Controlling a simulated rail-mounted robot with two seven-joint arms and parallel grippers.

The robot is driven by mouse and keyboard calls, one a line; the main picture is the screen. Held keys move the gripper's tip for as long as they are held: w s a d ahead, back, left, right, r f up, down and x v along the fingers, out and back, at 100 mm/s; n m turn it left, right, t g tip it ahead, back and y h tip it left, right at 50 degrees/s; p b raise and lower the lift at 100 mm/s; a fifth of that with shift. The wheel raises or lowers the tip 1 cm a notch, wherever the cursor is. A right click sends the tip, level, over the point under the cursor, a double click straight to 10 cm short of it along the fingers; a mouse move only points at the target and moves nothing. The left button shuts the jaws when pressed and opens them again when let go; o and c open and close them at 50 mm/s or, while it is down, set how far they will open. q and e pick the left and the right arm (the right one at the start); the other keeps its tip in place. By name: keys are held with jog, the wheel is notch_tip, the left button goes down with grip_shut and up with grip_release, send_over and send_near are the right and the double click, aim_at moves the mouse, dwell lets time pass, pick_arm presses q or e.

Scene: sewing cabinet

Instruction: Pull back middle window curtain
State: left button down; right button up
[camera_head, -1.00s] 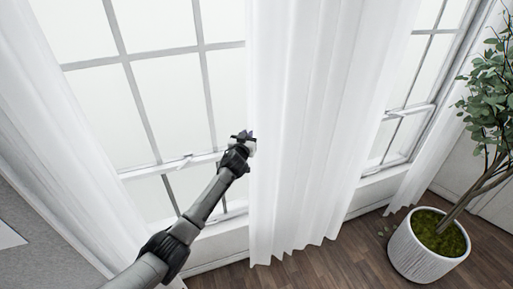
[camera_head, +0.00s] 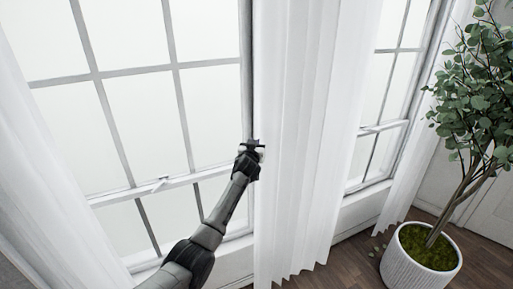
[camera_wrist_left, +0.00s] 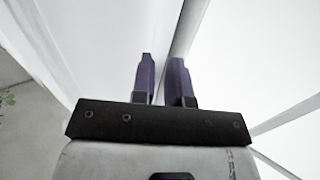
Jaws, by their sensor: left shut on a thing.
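The middle white curtain (camera_head: 308,130) hangs in long folds between two windows, gathered to the right of the large window (camera_head: 130,100). My left gripper (camera_head: 255,143) is at the curtain's left edge, about mid-height, shut on its fabric. In the left wrist view, my left gripper's two purple fingers (camera_wrist_left: 163,80) stand a small gap apart, with white cloth on the left and bright window panes on the right. The fabric between the fingertips is hard to make out. My right gripper is not in view.
Another white curtain (camera_head: 50,190) hangs at the left. A leafy plant in a ribbed white pot (camera_head: 415,265) stands on the wooden floor at the right. A second window (camera_head: 395,90) and a further curtain (camera_head: 425,160) are behind it.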

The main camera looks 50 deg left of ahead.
pick_arm(q)
jog(key=shift+d+f, duration=0.1)
jog(key=shift+f, duration=0.1)
jog(key=c, duration=1.5)
grip_release()
jog(key=shift+w, duration=0.15)
jog(key=shift+o, duration=0.8)
jog(key=shift+w+r, duration=0.1)
jog(key=shift+o, duration=1)
jog(key=shift+r, duration=0.1)
jog(key=v, duration=1.4)
